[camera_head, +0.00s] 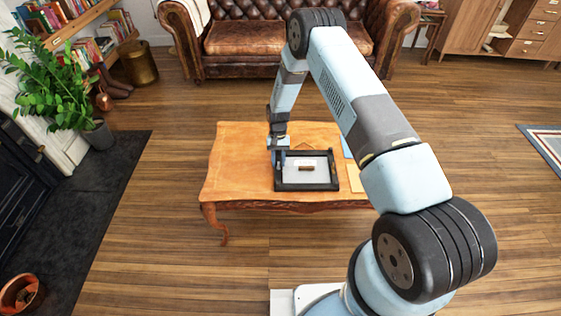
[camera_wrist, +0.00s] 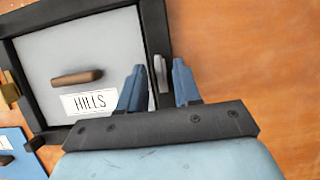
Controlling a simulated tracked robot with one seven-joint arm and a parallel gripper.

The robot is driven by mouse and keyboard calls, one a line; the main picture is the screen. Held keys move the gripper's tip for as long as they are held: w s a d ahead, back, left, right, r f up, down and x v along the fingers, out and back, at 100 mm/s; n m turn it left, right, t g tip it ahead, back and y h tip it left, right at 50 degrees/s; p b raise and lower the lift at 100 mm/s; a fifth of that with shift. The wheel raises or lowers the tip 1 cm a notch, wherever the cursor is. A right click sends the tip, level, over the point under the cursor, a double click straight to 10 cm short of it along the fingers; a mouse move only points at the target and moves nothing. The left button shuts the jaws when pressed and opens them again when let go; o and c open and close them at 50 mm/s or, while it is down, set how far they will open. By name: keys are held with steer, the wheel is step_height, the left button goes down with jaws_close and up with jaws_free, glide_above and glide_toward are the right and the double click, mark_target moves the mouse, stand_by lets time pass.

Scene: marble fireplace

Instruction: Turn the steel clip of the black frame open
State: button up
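The black frame (camera_head: 307,187) lies on the wooden table. In the wrist view the black frame (camera_wrist: 153,30) holds a grey panel with a brown bar and a white label reading HILLS. The small grey steel clip (camera_wrist: 159,70) sits at the frame's right side in the wrist view. My gripper (camera_wrist: 158,86) is open, with one blue finger on each side of the clip; whether either touches it I cannot tell. In the head view my gripper (camera_head: 279,146) is at the frame's far left corner, and the clip is not discernible there.
A brass-coloured clip (camera_wrist: 9,92) is on the frame's opposite side. A blue panel (camera_wrist: 14,152) lies beside the frame. A cream piece (camera_head: 355,178) lies right of the frame on the table (camera_head: 235,165). The table's left part is clear. A leather sofa (camera_head: 240,40) stands behind.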

steer(key=v, duration=1.3)
steer(key=shift+r, duration=0.15)
steer(key=d+r+t, duration=0.1)
steer(key=d+r, duration=0.2)
steer(key=r, duration=0.8)
steer(key=d+r+t, duration=0.1)
steer(key=d+r, duration=0.2)
steer(key=r, duration=0.8)
steer(key=s+d+r+t, duration=0.1)
steer(key=s+d+r, duration=0.2)
steer(key=s+r, duration=0.35)
steer(key=s+d+r+t, duration=0.2)
steer(key=s+d+r, duration=0.1)
steer(key=r, duration=0.7)
steer(key=s+d+r+t, duration=0.1)
steer(key=s+d+r, duration=0.2)
steer(key=s+r, duration=0.3)
steer(key=s+d+r+t, duration=0.1)
steer(key=s+d+r, duration=0.2)
steer(key=s+r, duration=0.35)
steer(key=s+d+t, duration=0.1)
steer(key=s+d, duration=0.1)
steer(key=s, duration=0.7)
steer(key=s+d+t, duration=0.2)
steer(key=s, duration=0.7)
steer(key=shift+s, duration=0.2)
